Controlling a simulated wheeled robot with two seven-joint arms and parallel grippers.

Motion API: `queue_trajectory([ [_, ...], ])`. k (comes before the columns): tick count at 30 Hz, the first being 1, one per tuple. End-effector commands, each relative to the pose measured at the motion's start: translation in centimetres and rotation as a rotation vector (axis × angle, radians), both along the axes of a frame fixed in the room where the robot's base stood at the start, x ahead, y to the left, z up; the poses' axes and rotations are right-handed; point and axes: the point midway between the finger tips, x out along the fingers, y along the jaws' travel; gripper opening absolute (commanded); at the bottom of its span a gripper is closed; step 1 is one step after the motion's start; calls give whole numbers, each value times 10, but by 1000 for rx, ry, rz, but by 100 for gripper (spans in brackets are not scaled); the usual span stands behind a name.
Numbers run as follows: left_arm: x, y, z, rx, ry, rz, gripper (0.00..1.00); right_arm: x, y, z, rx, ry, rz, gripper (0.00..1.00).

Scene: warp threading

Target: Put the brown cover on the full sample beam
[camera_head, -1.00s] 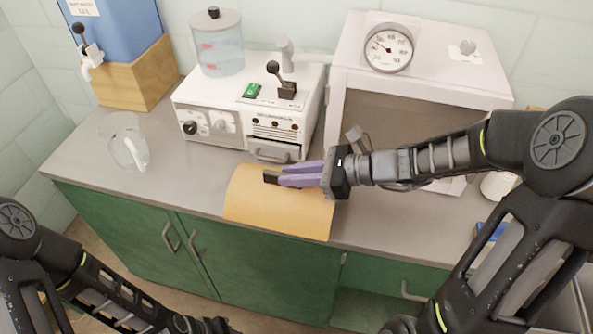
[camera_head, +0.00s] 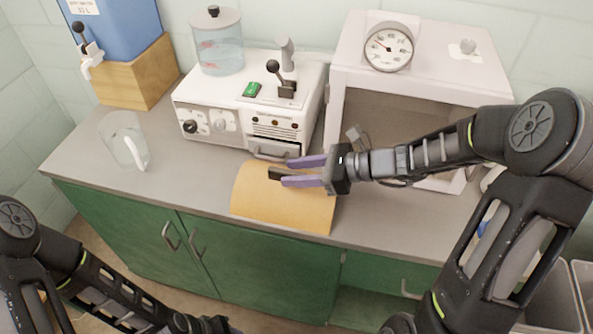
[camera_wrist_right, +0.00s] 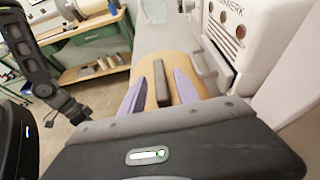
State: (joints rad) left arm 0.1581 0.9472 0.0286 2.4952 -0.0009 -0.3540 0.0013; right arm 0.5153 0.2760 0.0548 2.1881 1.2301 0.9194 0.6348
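The brown cover (camera_head: 265,205) is a curved tan sheet at the counter's front edge, before the white machine. A dark handle (camera_head: 272,172) is on top of it. My right gripper (camera_head: 292,171) is over the cover, its two purple fingers spread either side of the handle. In the right wrist view the handle (camera_wrist_right: 162,85) stands between the fingers (camera_wrist_right: 160,88) with gaps on both sides, and the tan cover (camera_wrist_right: 177,65) is beneath. No sample beam shows; I cannot tell whether one is under the cover. My left arm is at the lower left, its fingers out of frame.
The white machine (camera_head: 222,125) with a small drawer handle is close behind the cover. A white cabinet with a dial (camera_head: 388,48) stands right of it. A clear jug (camera_head: 124,141) is on the left counter. The counter between jug and cover is clear.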

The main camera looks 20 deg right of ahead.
Motion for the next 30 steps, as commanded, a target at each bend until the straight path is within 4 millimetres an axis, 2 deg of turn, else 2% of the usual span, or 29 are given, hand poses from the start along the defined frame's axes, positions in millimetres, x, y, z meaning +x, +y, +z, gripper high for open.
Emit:
queue_trajectory([
  [11,0,0,2,0,0,0,32,-1,-3,5,-1,-2,-1,38],
  [17,0,0,-1,0,0,0,32,-15,-27,15,-3,-3,-4,38],
  [24,0,0,-6,-1,-1,-1,32,-40,-67,35,-3,-3,-3,38],
  [30,0,0,-8,-1,-1,0,32,-55,-89,46,-2,-1,-1,38],
])
